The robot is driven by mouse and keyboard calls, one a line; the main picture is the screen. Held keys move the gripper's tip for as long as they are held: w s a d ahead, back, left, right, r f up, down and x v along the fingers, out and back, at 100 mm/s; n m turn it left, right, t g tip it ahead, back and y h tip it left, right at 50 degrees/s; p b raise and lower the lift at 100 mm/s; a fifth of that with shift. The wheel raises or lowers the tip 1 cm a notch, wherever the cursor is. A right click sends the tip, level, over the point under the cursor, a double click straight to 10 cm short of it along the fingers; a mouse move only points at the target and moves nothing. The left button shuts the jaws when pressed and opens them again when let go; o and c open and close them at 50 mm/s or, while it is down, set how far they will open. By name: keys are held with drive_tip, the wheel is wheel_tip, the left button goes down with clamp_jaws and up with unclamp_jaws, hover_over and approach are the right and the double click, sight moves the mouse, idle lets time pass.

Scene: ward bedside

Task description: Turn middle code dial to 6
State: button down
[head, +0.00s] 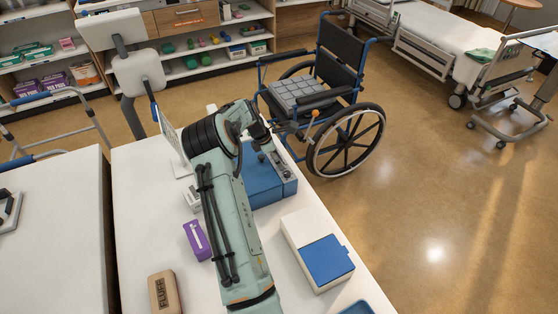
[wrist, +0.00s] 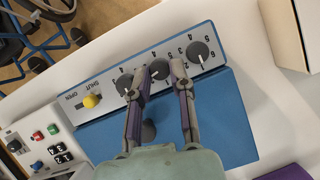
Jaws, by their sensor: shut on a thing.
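A blue box with a grey top panel stands on the white table; in the wrist view the panel (wrist: 68,108) carries a row of three dark round dials with numbers around them. The middle code dial (wrist: 159,70) sits between the fingertips of my gripper (wrist: 160,67), which is shut on it from both sides. The fingers partly cover its numbers, and I cannot read which number it points to. The left dial (wrist: 124,84) and right dial (wrist: 198,52) are on either side. In the head view the blue box (head: 262,186) is partly hidden behind my arm.
A yellow-knobbed lever (wrist: 92,101) marked OPEN and SHUT is at the panel's left end. A box with coloured buttons (wrist: 38,136) is close by. In the head view, a purple box (head: 197,240), a brown FLUFF block (head: 164,292) and a white box with blue lid (head: 327,259) stand around my arm.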

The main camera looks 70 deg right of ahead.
drive_tip(key=m+y, duration=0.1)
drive_tip(key=m, duration=0.3)
drive_tip(key=shift+w+d+m+g+y, duration=0.1)
drive_tip(key=shift+d+m+g+y, duration=0.05)
drive_tip(key=shift+m+g+y, duration=0.2)
drive_tip(key=shift+d+m+y, duration=0.15)
drive_tip(key=shift+m+y, duration=0.7)
drive_tip(key=shift+m, duration=1.3)
drive_tip(key=c, duration=1.3)
unclamp_jaws()
drive_tip(key=shift+o, duration=0.2)
